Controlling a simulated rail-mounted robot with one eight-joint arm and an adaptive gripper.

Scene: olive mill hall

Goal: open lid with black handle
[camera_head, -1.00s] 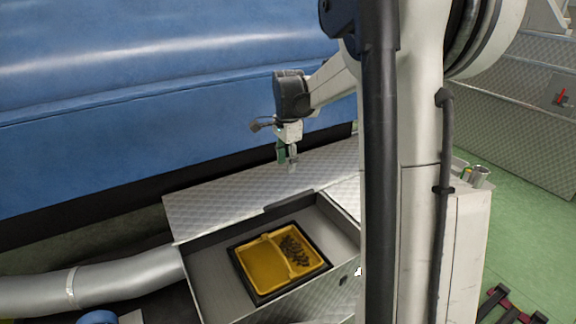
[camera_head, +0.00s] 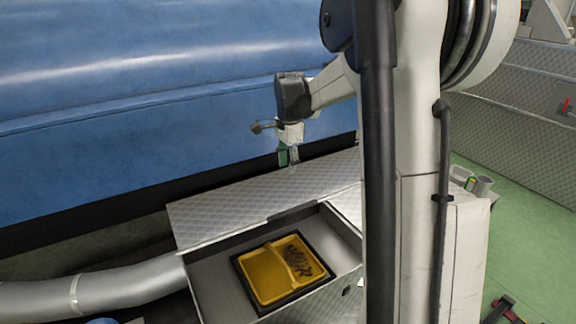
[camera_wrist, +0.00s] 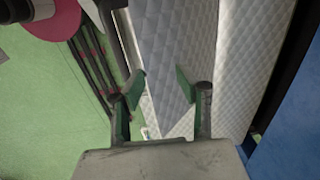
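A diamond-patterned metal panel (camera_head: 235,208) lies behind an open metal box (camera_head: 212,283). A dark grey piece (camera_head: 293,212) sits at the panel's front edge; it may be the black handle, but I cannot tell for sure. My gripper (camera_head: 289,157) is above the back part of the panel, apart from it and pointing down. In the wrist view my gripper (camera_wrist: 162,86) has its two green-padded fingers spread with nothing between them. Patterned metal (camera_wrist: 180,35) shows beyond the fingers. No handle is clear in the wrist view.
A yellow tray (camera_head: 262,289) with dark bits sits inside the box. A big blue tank (camera_head: 150,120) stands close behind my gripper. A silver pipe (camera_head: 110,288) runs at the left. Green floor (camera_head: 530,240) is on the right.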

